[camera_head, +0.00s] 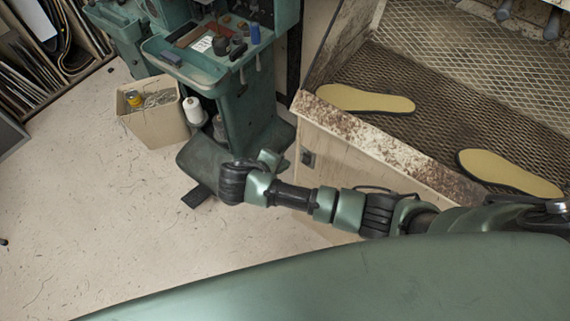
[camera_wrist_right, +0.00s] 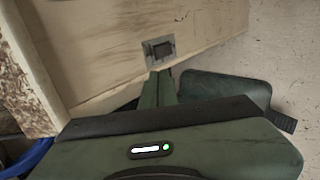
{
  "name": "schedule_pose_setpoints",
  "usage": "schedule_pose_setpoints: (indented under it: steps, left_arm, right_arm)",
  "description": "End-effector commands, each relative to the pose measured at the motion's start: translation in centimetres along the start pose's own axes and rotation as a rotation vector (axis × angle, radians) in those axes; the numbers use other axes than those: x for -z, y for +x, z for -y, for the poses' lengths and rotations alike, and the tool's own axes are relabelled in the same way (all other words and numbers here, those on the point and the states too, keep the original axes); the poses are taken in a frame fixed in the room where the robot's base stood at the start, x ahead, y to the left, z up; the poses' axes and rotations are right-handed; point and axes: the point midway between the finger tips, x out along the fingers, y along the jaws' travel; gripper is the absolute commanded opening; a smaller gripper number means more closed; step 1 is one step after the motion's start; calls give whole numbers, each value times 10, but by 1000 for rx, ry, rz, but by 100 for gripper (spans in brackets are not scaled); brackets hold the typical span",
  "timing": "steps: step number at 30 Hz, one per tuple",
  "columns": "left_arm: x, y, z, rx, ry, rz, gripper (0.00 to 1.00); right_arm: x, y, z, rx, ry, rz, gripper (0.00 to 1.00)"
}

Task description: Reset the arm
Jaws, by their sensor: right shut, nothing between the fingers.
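My right arm reaches in from the right in the head view, in front of the wooden bench. Its gripper (camera_head: 269,159) is at the arm's far end, near the green base of the stitching machine (camera_head: 260,108). In the wrist view the fingers (camera_wrist_right: 160,88) are together and empty, below a metal plate on the bench's wooden side. My left gripper is in neither view.
The wooden bench (camera_head: 350,124) has a worn edge and a mesh top. Two yellow soles (camera_head: 365,99) (camera_head: 508,173) lie on it. A box (camera_head: 155,122) and white thread spools (camera_head: 194,111) stand by the machine. The floor at left is mostly clear.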

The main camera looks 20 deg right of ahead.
Motion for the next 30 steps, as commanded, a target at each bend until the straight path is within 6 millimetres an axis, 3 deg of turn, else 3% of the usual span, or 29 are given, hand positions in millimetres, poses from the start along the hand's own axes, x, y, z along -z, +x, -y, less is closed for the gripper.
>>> schedule_pose_setpoints:
  steps: [17,20,23,26,30]
  left_arm:
    - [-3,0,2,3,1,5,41]
    - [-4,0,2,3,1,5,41]
    - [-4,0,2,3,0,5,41]
    - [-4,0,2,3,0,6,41]
    - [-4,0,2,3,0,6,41]
  right_arm:
    - [-2,6,6,18,-3,4,0]
    - [-12,27,32,91,-13,9,0]
    - [-34,62,79,221,-18,18,0]
    - [-71,99,137,371,3,25,0]
    - [-138,134,215,550,77,35,0]
